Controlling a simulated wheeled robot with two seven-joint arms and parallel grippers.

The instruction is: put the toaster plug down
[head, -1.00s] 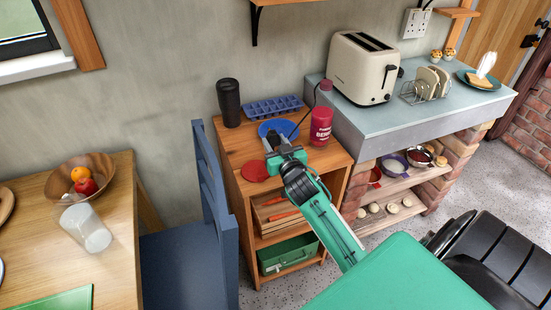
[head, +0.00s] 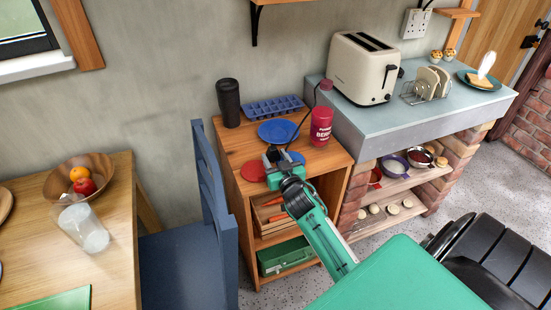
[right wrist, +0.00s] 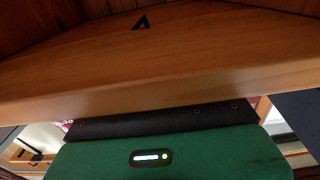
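The cream toaster (head: 364,69) stands on the grey worktop at the back. Its dark cord (head: 316,98) hangs over the worktop's edge and runs down to the top of the wooden cabinet (head: 231,150), towards my right gripper (head: 276,153). The plug itself cannot be made out. My right gripper is low at the cabinet top's front part, between the red disc (head: 252,171) and a small blue item (head: 298,158). Its fingers are too small to read. The right wrist view shows a wooden edge (right wrist: 150,75) close up and a small dark shape above it. My left gripper is not in view.
A blue plate (head: 278,131), an ice tray (head: 272,107), a black tumbler (head: 229,103) and a red bottle (head: 321,126) stand on the cabinet. A blue chair (head: 208,180) is close on its left. A toast rack (head: 425,86) is on the worktop.

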